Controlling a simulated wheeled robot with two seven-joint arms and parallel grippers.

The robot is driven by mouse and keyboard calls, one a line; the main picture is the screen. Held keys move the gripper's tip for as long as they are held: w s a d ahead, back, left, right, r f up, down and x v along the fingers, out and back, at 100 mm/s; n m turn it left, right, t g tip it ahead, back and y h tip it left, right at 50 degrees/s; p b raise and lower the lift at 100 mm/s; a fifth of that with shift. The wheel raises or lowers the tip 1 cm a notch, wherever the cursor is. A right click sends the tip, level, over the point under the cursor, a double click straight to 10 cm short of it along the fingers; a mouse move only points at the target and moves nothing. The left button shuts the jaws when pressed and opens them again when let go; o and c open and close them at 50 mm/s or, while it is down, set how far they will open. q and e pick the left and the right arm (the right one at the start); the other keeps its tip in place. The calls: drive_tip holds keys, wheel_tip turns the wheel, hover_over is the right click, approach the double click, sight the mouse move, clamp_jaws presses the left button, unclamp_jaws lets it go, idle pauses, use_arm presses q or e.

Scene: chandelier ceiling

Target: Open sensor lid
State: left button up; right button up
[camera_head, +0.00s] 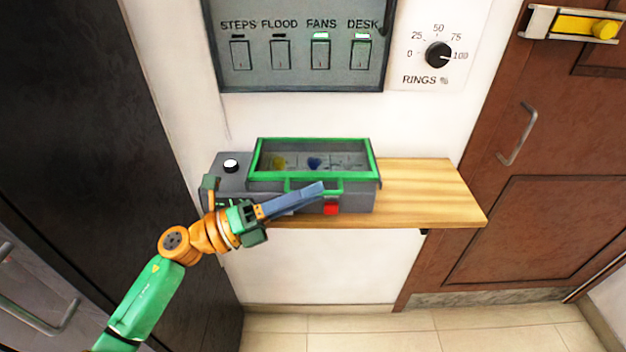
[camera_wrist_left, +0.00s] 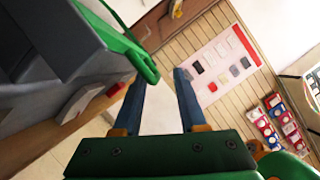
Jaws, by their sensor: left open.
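The sensor box (camera_head: 362,200) is a grey case on the wooden shelf. Its clear lid (camera_head: 376,160) has a green frame and looks shut, with small coloured items visible beneath it. A green handle (camera_head: 335,186) sticks out from the lid's front edge. My left gripper (camera_head: 321,189) reaches in from the left in front of the box, its fingers overlapping the handle in the head view. In the left wrist view the gripper (camera_wrist_left: 160,74) is open and empty between its fingers. The green handle (camera_wrist_left: 142,62) shows close to the left fingertip; I cannot tell whether they touch. My right gripper is not in view.
A red button (camera_head: 331,209) is on the box front and a white-topped knob (camera_head: 231,165) at its left. The wooden shelf (camera_head: 430,190) is bare at right. A switch panel (camera_head: 300,75) and dial (camera_head: 438,54) are above. A brown door (camera_head: 540,200) stands right.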

use_arm(q)
drive_tip(key=shift+w+d+r, duration=0.15)
drive_tip(key=shift+w+d, duration=0.1)
drive_tip(key=shift+d, duration=0.25)
drive_tip(key=shift+w+d+f, duration=0.1)
drive_tip(key=shift+w+f, duration=0.1)
drive_tip(key=shift+w, duration=0.05)
drive_tip(key=shift+s, duration=0.1)
clamp_jaws()
drive_tip(key=shift+r, duration=0.15)
idle(0.6)
